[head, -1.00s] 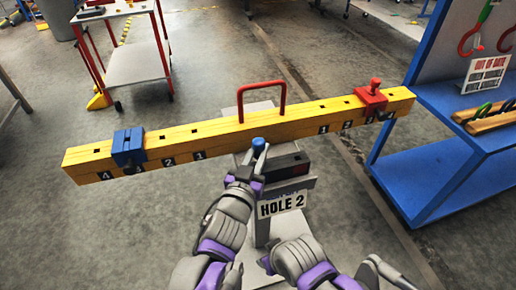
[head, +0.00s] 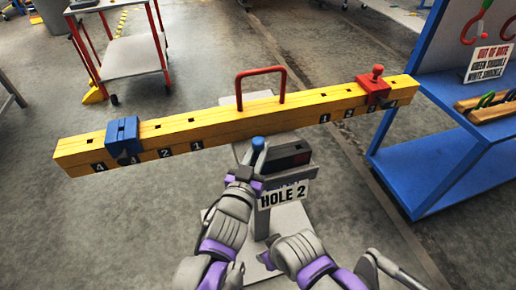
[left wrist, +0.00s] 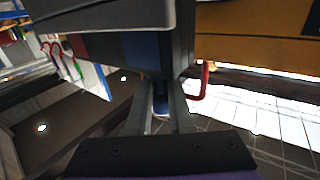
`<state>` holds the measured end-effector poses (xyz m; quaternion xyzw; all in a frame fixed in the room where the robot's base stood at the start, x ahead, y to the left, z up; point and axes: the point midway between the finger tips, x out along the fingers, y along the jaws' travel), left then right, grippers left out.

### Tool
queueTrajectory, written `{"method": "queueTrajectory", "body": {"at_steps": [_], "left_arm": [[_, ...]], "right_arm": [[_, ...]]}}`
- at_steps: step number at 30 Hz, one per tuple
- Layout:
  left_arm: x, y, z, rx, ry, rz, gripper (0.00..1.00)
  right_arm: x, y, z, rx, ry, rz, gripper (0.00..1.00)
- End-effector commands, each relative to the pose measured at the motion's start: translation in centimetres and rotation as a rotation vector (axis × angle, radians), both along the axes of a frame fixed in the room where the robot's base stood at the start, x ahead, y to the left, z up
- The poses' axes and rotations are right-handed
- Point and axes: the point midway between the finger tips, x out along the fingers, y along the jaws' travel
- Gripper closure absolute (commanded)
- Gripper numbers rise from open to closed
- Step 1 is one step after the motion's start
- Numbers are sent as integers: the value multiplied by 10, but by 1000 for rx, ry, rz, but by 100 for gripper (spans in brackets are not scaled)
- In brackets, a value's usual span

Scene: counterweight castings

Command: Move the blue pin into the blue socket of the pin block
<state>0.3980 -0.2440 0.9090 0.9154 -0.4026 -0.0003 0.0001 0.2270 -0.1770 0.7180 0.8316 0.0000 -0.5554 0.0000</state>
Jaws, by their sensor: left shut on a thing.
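The blue pin (head: 258,143) stands upright in my left gripper (head: 257,159). In the left wrist view, the blue pin (left wrist: 161,97) shows between the two fingers of my left gripper (left wrist: 162,112). The dark pin block (head: 296,161) is on a grey stand, just right of the gripper in the head view, with a red patch on its top. In the left wrist view, red and blue patches mark a dark block (left wrist: 178,45) close by the fingers. I cannot make out the blue socket's opening. My right arm is low in the head view; its fingers cannot be made out.
A long yellow beam (head: 225,125) with numbered holes and a red handle (head: 261,72) lies behind the pin block. It carries a blue block (head: 123,132) and a red block (head: 372,92). A HOLE 2 sign (head: 283,195) is on the stand. A blue shelf (head: 440,165) stands right.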

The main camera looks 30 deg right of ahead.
Motion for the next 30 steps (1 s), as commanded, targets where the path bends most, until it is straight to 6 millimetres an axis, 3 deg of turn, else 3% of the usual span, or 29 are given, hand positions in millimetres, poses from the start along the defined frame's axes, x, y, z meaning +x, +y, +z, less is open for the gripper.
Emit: {"method": "queueTrajectory", "body": {"at_steps": [6,7,12,23,30], "left_arm": [[0,0,0,0,0,0,100],[0,0,0,0,0,0,77],[0,0,0,0,0,0,46],[-2,3,0,-1,1,0,45],[-28,31,0,0,0,1,45]], "right_arm": [[0,0,0,0,0,0,50],[0,0,0,0,0,0,50],[0,0,0,0,0,0,50],[0,0,0,0,0,0,50],[0,0,-1,0,0,0,50]]}}
